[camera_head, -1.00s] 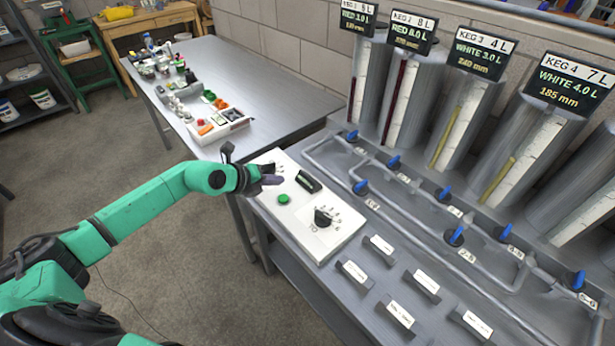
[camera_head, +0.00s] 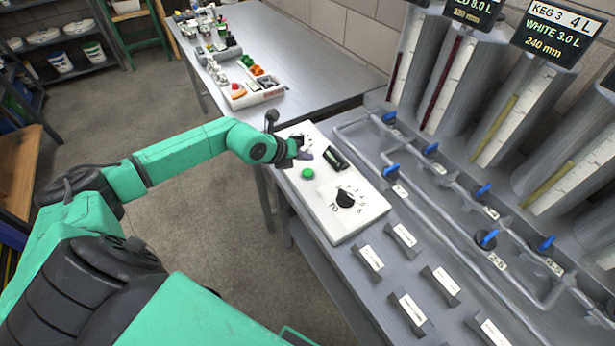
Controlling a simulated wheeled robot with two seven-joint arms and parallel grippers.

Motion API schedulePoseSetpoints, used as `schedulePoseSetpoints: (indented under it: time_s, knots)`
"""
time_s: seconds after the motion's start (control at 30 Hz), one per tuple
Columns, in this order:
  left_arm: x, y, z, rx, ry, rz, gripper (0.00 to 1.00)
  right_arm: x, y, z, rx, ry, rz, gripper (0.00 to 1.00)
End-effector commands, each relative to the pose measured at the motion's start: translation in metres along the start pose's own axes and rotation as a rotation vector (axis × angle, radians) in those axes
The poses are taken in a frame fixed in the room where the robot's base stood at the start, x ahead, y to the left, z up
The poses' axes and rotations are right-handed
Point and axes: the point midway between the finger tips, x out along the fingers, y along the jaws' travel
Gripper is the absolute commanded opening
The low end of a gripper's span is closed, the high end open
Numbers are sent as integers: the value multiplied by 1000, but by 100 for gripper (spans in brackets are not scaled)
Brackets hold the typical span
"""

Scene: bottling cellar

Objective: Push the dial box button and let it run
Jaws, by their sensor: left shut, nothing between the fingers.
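The dial box (camera_head: 338,215) is a white flat panel on the near left end of the metal bench. It carries a green button (camera_head: 307,173), a black dial (camera_head: 346,198) with marks around it and a dark display (camera_head: 336,159). Another knob at its far left corner is partly hidden by my gripper. My left gripper (camera_head: 304,155) is shut and empty, over the far left part of the box, a little beyond the green button. I cannot tell if it touches the box. My right gripper is not in view.
Several kegs with sight gauges (camera_head: 516,125) stand behind pipes with blue valves (camera_head: 486,239). Small label blocks (camera_head: 371,258) stand right of the box. A white tray (camera_head: 262,97) of small parts sits on the back table (camera_head: 310,62). Floor is free at left.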

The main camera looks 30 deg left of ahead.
Motion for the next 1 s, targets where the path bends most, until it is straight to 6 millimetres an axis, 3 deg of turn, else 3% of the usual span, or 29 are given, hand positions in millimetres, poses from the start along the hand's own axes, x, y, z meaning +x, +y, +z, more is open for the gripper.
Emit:
schedulePoseSetpoints:
  time_s: [0.1, 0.23, 1.0]
  knots:
    - [17, 12, -12, 0, 0, 0, 0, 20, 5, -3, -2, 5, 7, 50]
    - [24, 17, -18, 1, 0, -1, 0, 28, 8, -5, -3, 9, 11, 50]
    - [24, 17, -17, 0, 0, 0, 0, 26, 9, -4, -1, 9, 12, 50]
